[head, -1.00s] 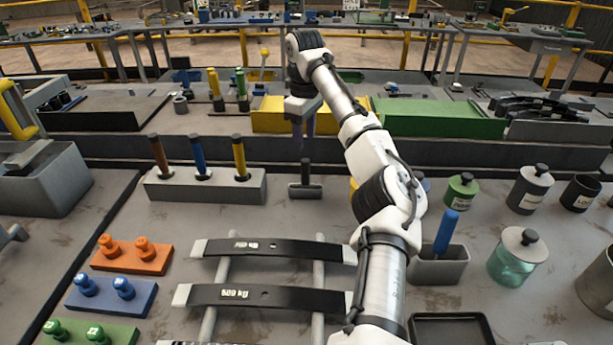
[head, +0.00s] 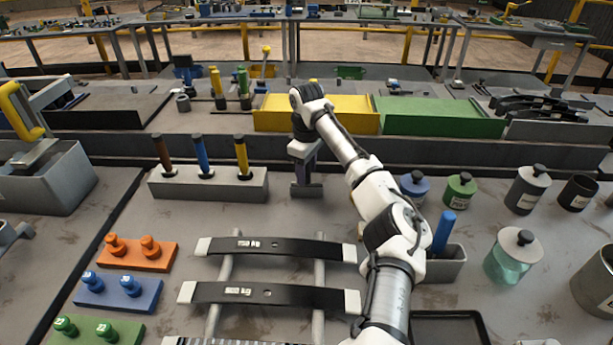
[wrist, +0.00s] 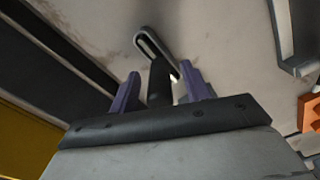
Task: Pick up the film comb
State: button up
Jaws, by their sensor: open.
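The film comb appears to be the small dark T-shaped tool (head: 306,191) standing handle up on the bench, right of the grey block of handled tools. Its base shows in the head view; my arm's end hides most of its handle. In the wrist view its dark handle (wrist: 160,72) rises between my two purple fingers, with a gap on each side. My gripper (head: 305,168) is open, pointing down over the tool, its fingers beside the handle and not closed on it. It also shows in the wrist view (wrist: 161,86).
The grey block (head: 208,185) with three handled tools stands close on the left. Two dark leaf springs (head: 270,248) lie on rails in front. Lidded jars (head: 461,190) and a grey holder (head: 443,265) stand right. A dark ledge (head: 340,152) runs behind.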

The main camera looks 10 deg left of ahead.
jog(key=shift+c, duration=0.2)
grip_shut()
notch_tip(320, 180, up, 10)
jog(key=shift+r+b, duration=0.1)
jog(key=shift+b, duration=0.9)
